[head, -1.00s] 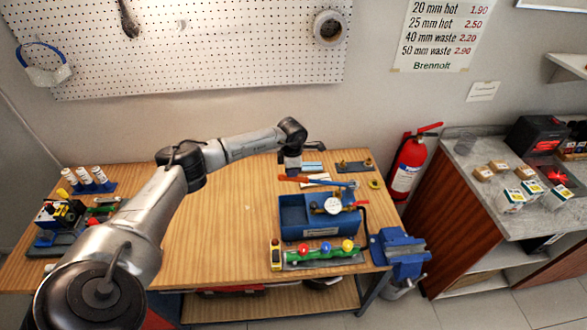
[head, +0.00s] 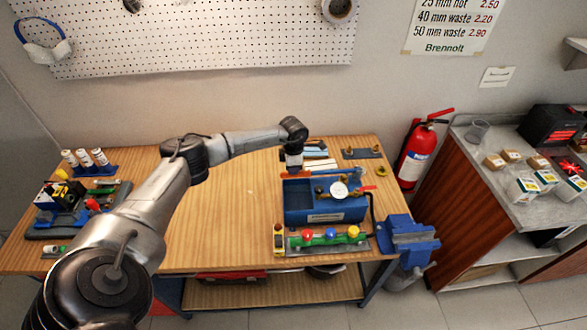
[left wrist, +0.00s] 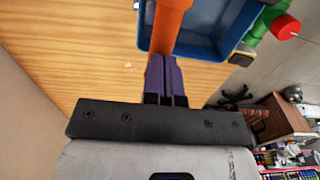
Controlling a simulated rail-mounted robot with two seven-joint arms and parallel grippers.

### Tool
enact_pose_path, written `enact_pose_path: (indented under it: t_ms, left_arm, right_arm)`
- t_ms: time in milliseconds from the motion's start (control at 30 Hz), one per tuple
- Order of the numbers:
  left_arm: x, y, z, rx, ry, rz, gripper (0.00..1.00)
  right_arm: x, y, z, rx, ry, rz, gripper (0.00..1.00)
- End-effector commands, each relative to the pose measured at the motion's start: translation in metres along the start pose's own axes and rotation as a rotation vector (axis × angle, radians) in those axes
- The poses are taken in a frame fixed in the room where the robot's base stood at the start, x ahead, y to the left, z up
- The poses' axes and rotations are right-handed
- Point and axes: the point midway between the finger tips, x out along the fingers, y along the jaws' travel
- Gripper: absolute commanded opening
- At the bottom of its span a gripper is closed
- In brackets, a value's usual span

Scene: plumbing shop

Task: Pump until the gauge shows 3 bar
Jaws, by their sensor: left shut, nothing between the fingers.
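The blue test pump (head: 325,217) stands on the right part of the wooden bench. Its round white gauge (head: 339,190) sits on top; the needle is too small to read. The pump lever, with its orange grip (head: 296,175), lies low, close above the tank's back rim. My left gripper (head: 293,169) is shut with nothing between its fingers, right at the grip end of the lever. In the left wrist view the closed fingers (left wrist: 165,80) overlap the orange grip (left wrist: 172,22), with the blue tank beyond. Contact looks likely but the touching point is hidden. My right gripper is out of view.
A green manifold with red, blue and yellow knobs (head: 327,237) stands in front of the pump. A blue vise (head: 408,239) is at the bench's right edge. A fire extinguisher (head: 418,152) stands behind it. The bench middle (head: 230,210) is clear.

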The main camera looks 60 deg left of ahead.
Motion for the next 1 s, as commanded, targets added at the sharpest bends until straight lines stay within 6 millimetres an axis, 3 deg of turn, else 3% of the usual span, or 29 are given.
enact_pose_path:
  t_ms: [200,600,1000]
  left_arm:
    - [-0.045,0.0,0.007,0.001,-0.003,0.001,0.0]
    - [-0.114,0.0,0.017,0.001,-0.002,0.001,0.0]
    - [-0.112,0.0,0.018,0.001,-0.001,0.0,0.0]
  right_arm:
    - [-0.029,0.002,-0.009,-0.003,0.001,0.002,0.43]
    - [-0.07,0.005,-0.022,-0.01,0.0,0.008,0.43]
    - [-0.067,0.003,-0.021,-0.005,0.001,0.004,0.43]
